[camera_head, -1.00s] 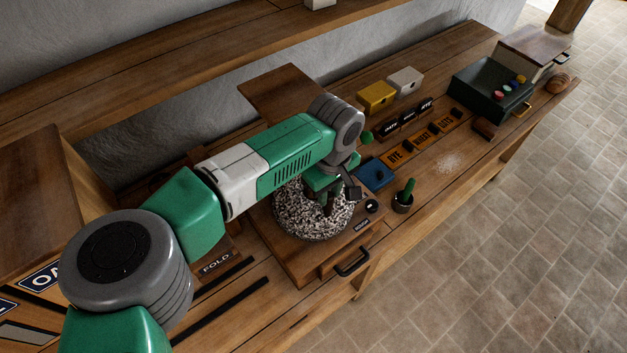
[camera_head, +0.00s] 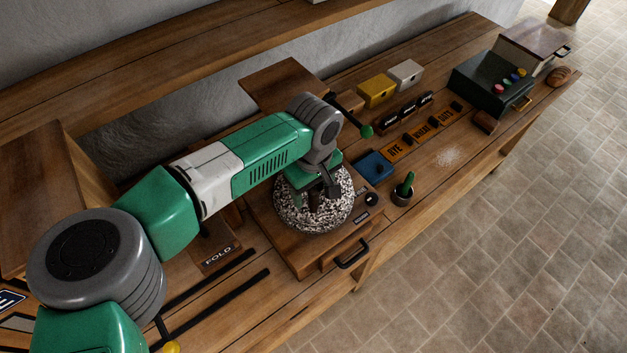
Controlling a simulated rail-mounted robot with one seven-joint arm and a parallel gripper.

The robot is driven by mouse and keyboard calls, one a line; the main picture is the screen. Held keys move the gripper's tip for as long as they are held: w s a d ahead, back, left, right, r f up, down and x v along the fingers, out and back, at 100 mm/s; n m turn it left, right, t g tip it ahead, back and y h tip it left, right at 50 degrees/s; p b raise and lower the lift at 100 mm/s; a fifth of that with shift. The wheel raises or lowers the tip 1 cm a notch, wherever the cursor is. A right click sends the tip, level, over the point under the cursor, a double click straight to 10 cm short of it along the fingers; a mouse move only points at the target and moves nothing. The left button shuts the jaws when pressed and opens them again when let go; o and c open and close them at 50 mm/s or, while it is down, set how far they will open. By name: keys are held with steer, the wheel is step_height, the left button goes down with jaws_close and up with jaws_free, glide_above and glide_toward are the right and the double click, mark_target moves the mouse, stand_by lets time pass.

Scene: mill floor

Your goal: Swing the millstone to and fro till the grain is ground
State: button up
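The millstone (camera_head: 310,220) is a round, black-and-white speckled stone on a wooden base (camera_head: 294,257) with a black-handled drawer (camera_head: 352,254). My gripper (camera_head: 318,195) points down over the stone's top, with its dark fingers close to the surface. The stone's handle cannot be made out behind the fingers, so I cannot tell whether they hold it. My wrist and forearm cover the area behind the stone. No grain shows. A dark rod with a green knob (camera_head: 366,131) sticks out behind the mill, right of my wrist.
Right of the mill are a blue block (camera_head: 374,167), a small pot with a green stick (camera_head: 402,193) and orange labelled plates (camera_head: 422,132). Yellow (camera_head: 377,91) and white (camera_head: 405,73) boxes stand behind. A dark box (camera_head: 490,83) with coloured knobs is at far right. Pale powder (camera_head: 449,157) lies on the bench.

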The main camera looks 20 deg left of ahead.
step_height(320, 180, up, 9)
steer(key=p, duration=0.5)
stand_by(0.3)
